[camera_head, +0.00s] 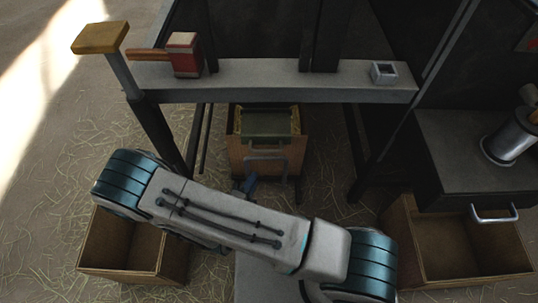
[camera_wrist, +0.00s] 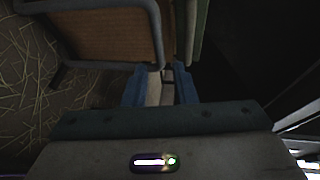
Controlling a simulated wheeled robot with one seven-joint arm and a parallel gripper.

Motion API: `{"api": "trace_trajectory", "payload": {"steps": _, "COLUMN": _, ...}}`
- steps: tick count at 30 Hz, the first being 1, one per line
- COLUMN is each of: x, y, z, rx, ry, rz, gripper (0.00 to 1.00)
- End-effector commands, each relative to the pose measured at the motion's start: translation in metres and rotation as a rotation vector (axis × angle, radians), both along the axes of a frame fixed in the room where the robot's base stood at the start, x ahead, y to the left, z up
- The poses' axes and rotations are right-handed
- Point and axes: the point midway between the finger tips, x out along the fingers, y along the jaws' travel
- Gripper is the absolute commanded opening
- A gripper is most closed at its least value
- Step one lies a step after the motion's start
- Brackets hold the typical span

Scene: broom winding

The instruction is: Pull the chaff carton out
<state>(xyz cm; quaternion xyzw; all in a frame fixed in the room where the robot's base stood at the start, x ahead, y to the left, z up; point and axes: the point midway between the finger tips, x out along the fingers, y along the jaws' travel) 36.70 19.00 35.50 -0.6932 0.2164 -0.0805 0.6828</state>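The chaff carton (camera_head: 238,156) is a brown box under the bench, with a dark green piece on top and a grey metal bar handle (camera_head: 266,157) on its front. In the wrist view the handle (camera_wrist: 105,67) shows as a bent bar at the upper left, before the carton's brown front (camera_wrist: 110,35). My gripper (camera_head: 248,184) is low at the handle's left end. Its blue fingers (camera_wrist: 161,78) are apart with a narrow gap. The handle's bend lies close to the fingertips; I cannot tell whether they touch. No bar shows clearly between the fingers.
The grey bench (camera_head: 290,82) with dark legs spans above the carton. A red block (camera_head: 184,55) and a small square cup (camera_head: 383,72) sit on it. Open wooden boxes stand at left (camera_head: 120,270) and right (camera_head: 470,277). Straw covers the floor.

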Motion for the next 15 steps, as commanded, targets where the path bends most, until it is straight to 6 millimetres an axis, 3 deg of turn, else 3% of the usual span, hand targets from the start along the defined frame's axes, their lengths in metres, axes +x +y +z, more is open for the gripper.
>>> {"api": "trace_trajectory", "payload": {"steps": 7, "x": 0.019, "y": -0.013, "z": -0.01, "rx": -0.018, "ry": 0.005, "rz": -0.001, "gripper": 0.25}}
{"api": "trace_trajectory", "payload": {"steps": 15, "x": 0.07, "y": -0.038, "z": -0.022, "rx": -0.015, "ry": 0.004, "rz": -0.007, "gripper": 0.25}}
